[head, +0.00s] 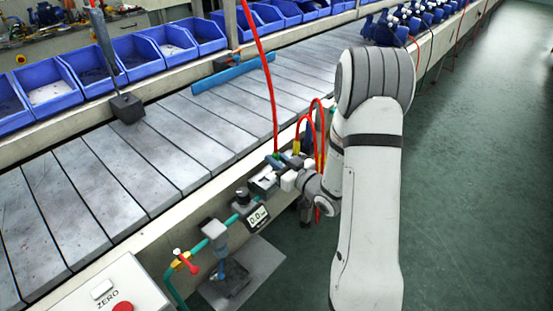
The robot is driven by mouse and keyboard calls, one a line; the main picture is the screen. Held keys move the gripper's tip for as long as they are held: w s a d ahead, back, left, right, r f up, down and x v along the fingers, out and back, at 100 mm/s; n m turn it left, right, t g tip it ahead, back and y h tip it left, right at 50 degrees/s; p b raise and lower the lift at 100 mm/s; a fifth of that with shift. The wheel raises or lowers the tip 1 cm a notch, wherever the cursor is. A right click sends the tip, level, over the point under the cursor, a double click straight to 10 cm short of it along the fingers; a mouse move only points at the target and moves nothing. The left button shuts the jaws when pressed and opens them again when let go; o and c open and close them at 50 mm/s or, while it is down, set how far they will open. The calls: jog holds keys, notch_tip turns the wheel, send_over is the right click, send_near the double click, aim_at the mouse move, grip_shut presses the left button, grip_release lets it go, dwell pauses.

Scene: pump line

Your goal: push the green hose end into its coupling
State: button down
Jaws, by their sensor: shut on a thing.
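A long red hose hangs from above, and the green hose end (277,156) shows at its foot, beside the conveyor's near edge. My gripper (276,169) reaches in from the right and is shut at the green hose end. The fingers and the hose end are small here and partly overlap. A dark coupling block (292,160) lies close by, partly behind my gripper. Whether the green end touches or sits in its coupling cannot be told. Yellow hose ends (297,147) with looped red hoses stand just right of the green end.
A gauge (258,216) and a pipe with a red-handled valve (187,262) stand in front of the conveyor (150,148). A control box with a red button (122,307) is at lower left. Blue bins (84,73) line the back. The green floor at right is clear.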

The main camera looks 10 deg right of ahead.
jog(key=shift+f+b, duration=0.85)
jog(key=shift+b, duration=0.5)
dwell(1.7)
jog(key=c, duration=1.3)
grip_release()
jog(key=shift+o, duration=0.7)
jog(key=b+v, duration=0.1)
jog(key=v, duration=0.6)
jog(key=shift+b, duration=0.35)
